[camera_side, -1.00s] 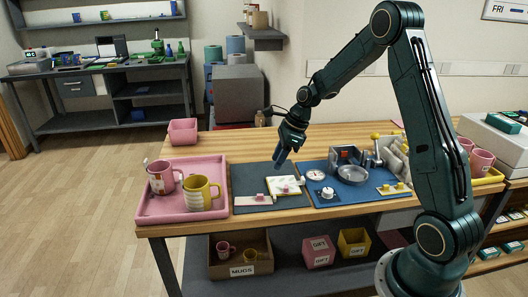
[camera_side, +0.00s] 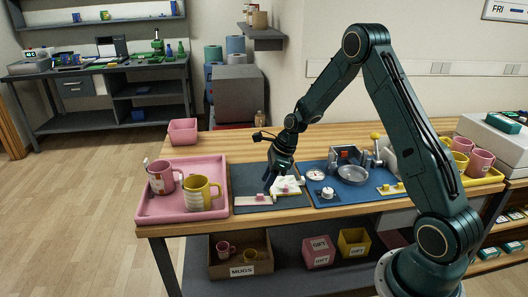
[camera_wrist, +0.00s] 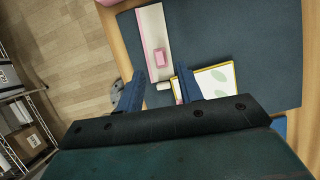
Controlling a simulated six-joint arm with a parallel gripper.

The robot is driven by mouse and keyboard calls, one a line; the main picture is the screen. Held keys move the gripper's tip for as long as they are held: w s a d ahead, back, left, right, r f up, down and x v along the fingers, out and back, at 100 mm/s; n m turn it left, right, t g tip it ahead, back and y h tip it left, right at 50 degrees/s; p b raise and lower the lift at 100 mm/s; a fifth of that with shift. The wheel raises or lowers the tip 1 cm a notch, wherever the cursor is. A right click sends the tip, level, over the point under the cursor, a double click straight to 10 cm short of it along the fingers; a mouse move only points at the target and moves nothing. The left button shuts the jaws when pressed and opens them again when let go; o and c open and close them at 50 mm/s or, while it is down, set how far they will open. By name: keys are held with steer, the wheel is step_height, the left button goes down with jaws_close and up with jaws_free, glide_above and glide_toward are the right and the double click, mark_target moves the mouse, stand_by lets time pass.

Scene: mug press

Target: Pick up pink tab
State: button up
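The pink tab (camera_wrist: 160,57) is a small block standing on a white and pink strip (camera_wrist: 152,25) in the wrist view. In the side view the pink tab (camera_side: 260,197) lies on that strip near the front of the dark mat, beside my fingers. In the wrist view the tab shows just beyond the gap between the fingertips. In the side view my gripper (camera_side: 269,186) is low over the dark mat, fingers pointing down.
A yellow-edged card (camera_wrist: 217,78) lies beside the strip on the dark mat (camera_side: 244,175), close to one finger. A pink tray (camera_side: 150,210) with two mugs stands left. A blue mat (camera_side: 325,200) with a press and dials is right.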

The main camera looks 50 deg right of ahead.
mark_target(260, 197)
steer(key=shift+f, duration=0.15)
steer(key=shift+x, duration=2.6)
jaws_close()
